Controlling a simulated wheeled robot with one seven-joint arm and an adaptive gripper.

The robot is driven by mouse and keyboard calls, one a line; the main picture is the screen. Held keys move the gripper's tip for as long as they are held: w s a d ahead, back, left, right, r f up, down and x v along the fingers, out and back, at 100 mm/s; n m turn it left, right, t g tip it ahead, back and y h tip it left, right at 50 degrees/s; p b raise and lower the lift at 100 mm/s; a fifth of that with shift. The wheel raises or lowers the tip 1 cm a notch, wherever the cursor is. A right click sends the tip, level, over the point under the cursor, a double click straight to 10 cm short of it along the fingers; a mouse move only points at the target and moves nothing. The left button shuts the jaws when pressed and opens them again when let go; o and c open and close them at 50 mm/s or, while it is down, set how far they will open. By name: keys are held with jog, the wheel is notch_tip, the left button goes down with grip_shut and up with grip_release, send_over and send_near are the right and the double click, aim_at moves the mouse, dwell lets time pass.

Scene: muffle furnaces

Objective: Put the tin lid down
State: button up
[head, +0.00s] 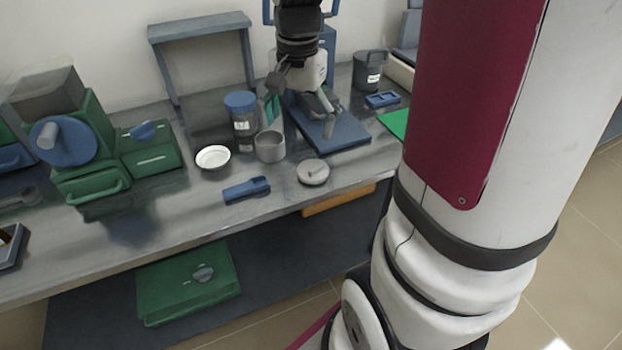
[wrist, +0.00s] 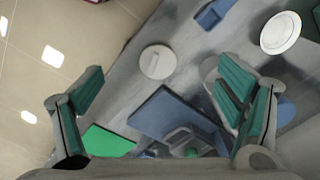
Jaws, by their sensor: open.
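The tin lid (head: 313,171) is a round grey disc with a small raised grip on top. It lies flat on the bench near the front edge, apart from my gripper; the wrist view shows it too (wrist: 157,62). An open grey tin (head: 270,146) stands behind and left of the lid. In the wrist view the tin is partly hidden behind my right-hand finger. My gripper (head: 302,114) is open and empty, above the bench behind the lid and beside the tin. Its two green-padded fingers stand wide apart in the wrist view (wrist: 165,100).
A blue-lidded jar (head: 241,112) stands close behind the tin. A white dish (head: 213,157) and a blue tool (head: 246,190) lie to the left. A blue plate (head: 335,136) lies below my gripper, with a green mat (head: 394,122) to its right. Green furnaces stand far left.

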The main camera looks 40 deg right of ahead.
jog(key=s+a+r+n+t, duration=0.1)
jog(key=s+a+r+n, duration=0.1)
jog(key=s+a+n, duration=0.4)
jog(key=s+a+r+n, duration=0.3)
jog(key=s+a+n, duration=0.4)
jog(key=s, duration=0.6)
jog(key=shift+a+t, duration=0.25)
jog(key=shift+t, duration=0.15)
jog(key=shift+r, duration=0.1)
notch_tip(320, 180, up, 9)
jog(key=t+p, duration=0.1)
jog(key=p, duration=0.6)
jog(key=shift+d+t+p, duration=0.15)
jog(key=shift+t+p, duration=0.15)
jog(key=shift+t, duration=0.1)
